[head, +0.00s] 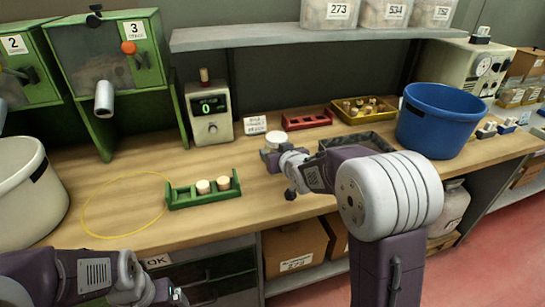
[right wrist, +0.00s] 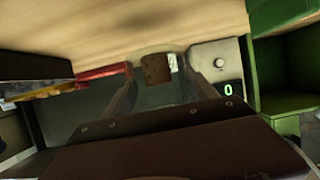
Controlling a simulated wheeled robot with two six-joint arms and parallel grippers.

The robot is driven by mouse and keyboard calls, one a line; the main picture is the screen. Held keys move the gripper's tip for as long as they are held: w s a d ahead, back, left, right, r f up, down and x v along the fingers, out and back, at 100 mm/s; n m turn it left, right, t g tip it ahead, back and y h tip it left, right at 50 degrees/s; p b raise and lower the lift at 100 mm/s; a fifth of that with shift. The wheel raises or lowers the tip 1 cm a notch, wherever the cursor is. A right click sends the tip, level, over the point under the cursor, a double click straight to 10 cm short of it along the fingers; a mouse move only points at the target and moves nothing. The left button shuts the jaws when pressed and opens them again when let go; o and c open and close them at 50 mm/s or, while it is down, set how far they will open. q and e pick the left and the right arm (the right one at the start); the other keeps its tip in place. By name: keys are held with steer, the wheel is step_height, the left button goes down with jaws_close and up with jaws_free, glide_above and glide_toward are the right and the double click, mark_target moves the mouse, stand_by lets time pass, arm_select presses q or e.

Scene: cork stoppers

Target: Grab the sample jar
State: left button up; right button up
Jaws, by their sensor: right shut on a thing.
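The sample jar, with a round pale top (head: 276,139), is at my right gripper (head: 272,157), above the middle of the bench. In the right wrist view, a brown, roughly cylindrical thing (right wrist: 155,69) sits between the fingertips; it appears to be the jar's body. My right gripper is shut on the jar, and its fingers and arm hide the jar's lower part in the head view. I cannot tell whether its base touches the bench. My left gripper (head: 158,293) is low at the bottom left, in front of the bench; its jaw opening is unclear.
A green rack (head: 205,199) with two corks and a yellow ring (head: 85,207) lie left of the jar. Behind are a meter reading 0 (head: 212,127), a card (head: 255,125) and a red rack (head: 307,125). A dark tray (head: 325,146) and blue bucket (head: 440,125) stand right.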

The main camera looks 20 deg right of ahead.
steer(key=s+d+r+p, duration=0.2)
steer(key=d+r+p, duration=0.4)
steer(key=d, duration=0.4)
steer(key=shift+d, duration=0.15)
steer(key=shift+r, duration=0.15)
